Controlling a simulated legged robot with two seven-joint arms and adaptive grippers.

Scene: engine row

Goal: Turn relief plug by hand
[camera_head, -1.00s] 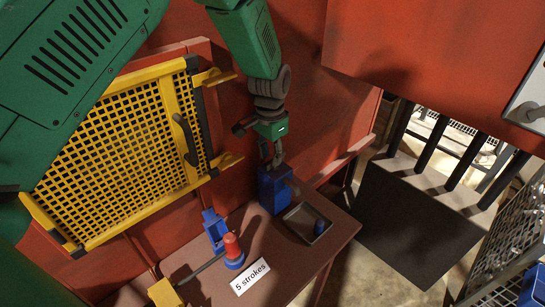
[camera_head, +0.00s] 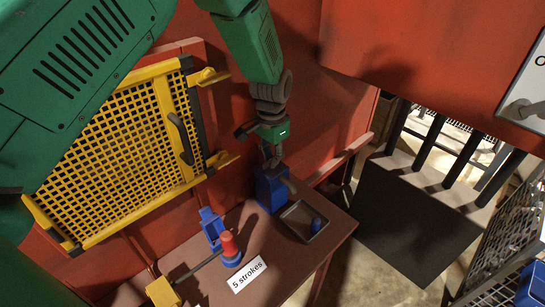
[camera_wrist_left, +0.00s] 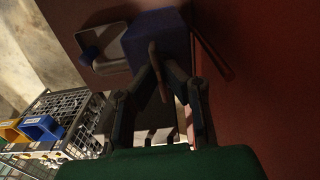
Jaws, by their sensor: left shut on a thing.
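My left gripper (camera_head: 273,161) reaches down from the top of the head view to a blue block (camera_head: 271,190) at the back of the brown bench. In the left wrist view its fingers (camera_wrist_left: 157,78) are closed around a thin brown bar (camera_wrist_left: 158,72) at the face of the blue block (camera_wrist_left: 157,40). I take this bar to be the relief plug's handle; the plug's body is hidden by the block and fingers. The wrist view is dark, so the exact grip is hard to see. My right gripper is not in view.
On the bench (camera_head: 280,262) are a tray (camera_head: 296,232) holding a small blue cylinder (camera_head: 317,225), a red-topped post (camera_head: 228,245) and a "5 strokes" label (camera_head: 246,274). A yellow mesh guard (camera_head: 115,150) stands left. A wire rack (camera_head: 505,235) is at right.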

